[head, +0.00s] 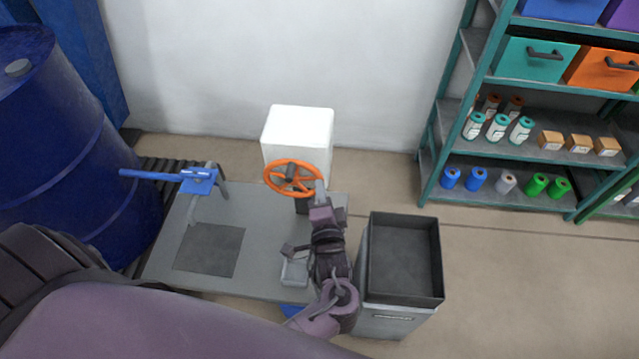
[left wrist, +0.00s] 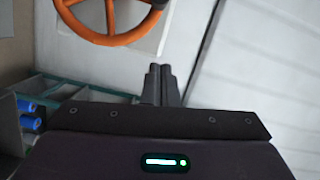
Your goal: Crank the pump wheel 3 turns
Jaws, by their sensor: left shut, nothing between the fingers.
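The orange spoked pump wheel (head: 280,189) stands in front of a white box-shaped housing (head: 298,125) at the back of the grey table. A grey part shows at the wheel's middle. My left gripper (head: 320,187) is at the wheel's right edge in the head view and hides part of it there. In the left wrist view the left gripper's fingers (left wrist: 158,75) are together with nothing between them. The orange rim (left wrist: 115,39) curves above and to the left of the fingertips, with a visible gap. My right gripper is not in view.
A grey table (head: 260,235) holds a blue-handled fixture (head: 198,181) and a small clear tray (head: 294,272). A dark open bin (head: 402,215) stands at right. A blue drum (head: 75,150) is at left, and a stocked shelf (head: 500,160) at right.

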